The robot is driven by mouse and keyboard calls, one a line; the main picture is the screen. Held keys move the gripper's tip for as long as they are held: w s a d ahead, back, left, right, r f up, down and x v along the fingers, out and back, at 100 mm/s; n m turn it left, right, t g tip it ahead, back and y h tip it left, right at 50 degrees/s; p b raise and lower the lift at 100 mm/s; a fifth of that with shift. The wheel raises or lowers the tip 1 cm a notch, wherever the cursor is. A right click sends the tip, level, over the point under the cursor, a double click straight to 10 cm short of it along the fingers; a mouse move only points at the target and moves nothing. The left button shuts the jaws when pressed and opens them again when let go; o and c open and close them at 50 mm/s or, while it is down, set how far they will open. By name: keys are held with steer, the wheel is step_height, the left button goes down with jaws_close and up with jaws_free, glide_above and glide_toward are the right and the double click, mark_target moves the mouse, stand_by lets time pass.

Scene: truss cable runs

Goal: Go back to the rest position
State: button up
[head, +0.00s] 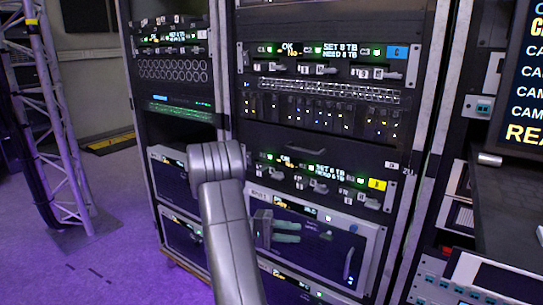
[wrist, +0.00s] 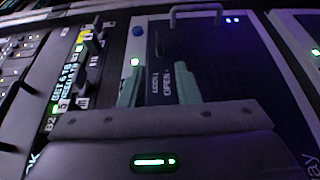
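My gripper (head: 288,232) is in front of the lower part of the right rack, before a dark panel with a light frame (head: 335,215). In the wrist view its two green fingers (wrist: 158,90) stand apart with nothing between them. Behind the gap, that view shows a dark panel (wrist: 225,55) with "LOCK" and "OPEN" lettering. I cannot tell how far the fingertips are from the panel. My grey arm hides part of the lower rack in the head view.
Rack rows with lit displays, a blue tag (head: 397,52) and a yellow tag (head: 377,184) are above the gripper. A metal handle (wrist: 196,8) sticks out in the wrist view. A truss tower (head: 60,120) stands left; purple floor (head: 110,250) is open there. A desk and screen (head: 520,80) are right.

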mark_target(321, 235)
steer(key=b+x, duration=0.1)
steer(key=x, duration=0.7)
steer(key=shift+d+b, duration=0.35)
steer(key=shift+a, duration=0.15)
